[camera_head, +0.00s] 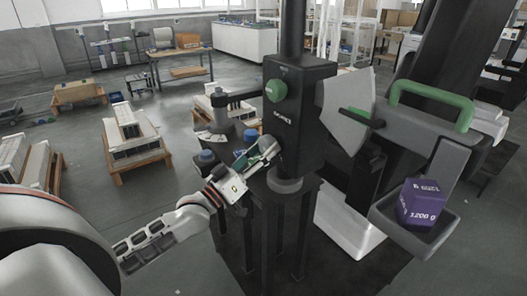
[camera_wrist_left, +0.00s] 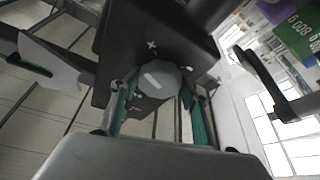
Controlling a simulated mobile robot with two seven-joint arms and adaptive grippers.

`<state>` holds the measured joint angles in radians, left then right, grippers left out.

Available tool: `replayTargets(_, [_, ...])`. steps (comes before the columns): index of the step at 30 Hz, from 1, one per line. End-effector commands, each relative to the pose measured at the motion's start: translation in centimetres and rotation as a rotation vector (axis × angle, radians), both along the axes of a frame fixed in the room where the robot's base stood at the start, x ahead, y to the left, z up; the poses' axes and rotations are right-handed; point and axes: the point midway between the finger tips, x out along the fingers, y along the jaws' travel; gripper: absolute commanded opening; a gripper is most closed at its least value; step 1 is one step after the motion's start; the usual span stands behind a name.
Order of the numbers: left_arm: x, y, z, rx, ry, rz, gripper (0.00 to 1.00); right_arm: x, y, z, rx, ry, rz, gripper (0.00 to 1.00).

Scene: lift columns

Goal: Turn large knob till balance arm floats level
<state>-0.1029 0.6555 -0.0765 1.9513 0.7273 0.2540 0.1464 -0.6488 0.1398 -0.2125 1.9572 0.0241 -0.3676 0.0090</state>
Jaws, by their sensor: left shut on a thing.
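A black lift column head (camera_head: 298,110) stands in the centre of the head view. My left gripper (camera_head: 266,152) is at its lower left side. In the left wrist view its teal fingers (camera_wrist_left: 160,105) are shut on a grey knob (camera_wrist_left: 162,76) with a minus-shaped mark, under a plus mark on the black housing (camera_wrist_left: 130,40). The head view hides this knob behind the gripper. The grey balance arm (camera_head: 408,125) slopes down to the right and carries a tray (camera_head: 412,240) with a purple 1200 g weight (camera_head: 422,204). My right gripper is out of view.
A green knob (camera_head: 276,90) is on the column head's front. Blue caps (camera_head: 250,136) sit close to my left gripper. A green handle (camera_head: 432,104) tops the balance arm. A green weight (camera_wrist_left: 300,35) shows in the wrist view. Pallets (camera_head: 135,140) stand on the floor at left.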

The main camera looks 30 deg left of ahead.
Motion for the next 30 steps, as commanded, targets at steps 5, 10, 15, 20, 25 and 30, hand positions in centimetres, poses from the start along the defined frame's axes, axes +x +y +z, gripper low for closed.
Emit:
replayTargets(5, [0.0, 0.0, -0.1, 0.0, 0.002, 0.0, 0.62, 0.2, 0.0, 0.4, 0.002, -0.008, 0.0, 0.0])
replayTargets(10, [0.0, 0.0, -0.1, -0.002, 0.002, 0.0, 0.62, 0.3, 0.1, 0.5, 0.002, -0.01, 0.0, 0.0])
replayTargets(15, [-0.2, 0.1, -0.2, -0.001, 0.002, 0.0, 0.62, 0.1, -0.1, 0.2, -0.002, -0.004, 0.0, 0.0])
replayTargets(20, [-1.5, 0.4, -0.8, 0.0, 0.005, 0.0, 0.62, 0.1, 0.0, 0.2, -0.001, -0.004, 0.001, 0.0])
replayTargets(25, [-4.1, 1.0, -1.8, 0.001, 0.006, -0.001, 0.62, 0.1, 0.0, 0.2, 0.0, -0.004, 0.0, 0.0])
replayTargets(30, [-6.8, 1.7, -2.9, 0.0, 0.007, -0.001, 0.62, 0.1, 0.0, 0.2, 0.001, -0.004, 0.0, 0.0])
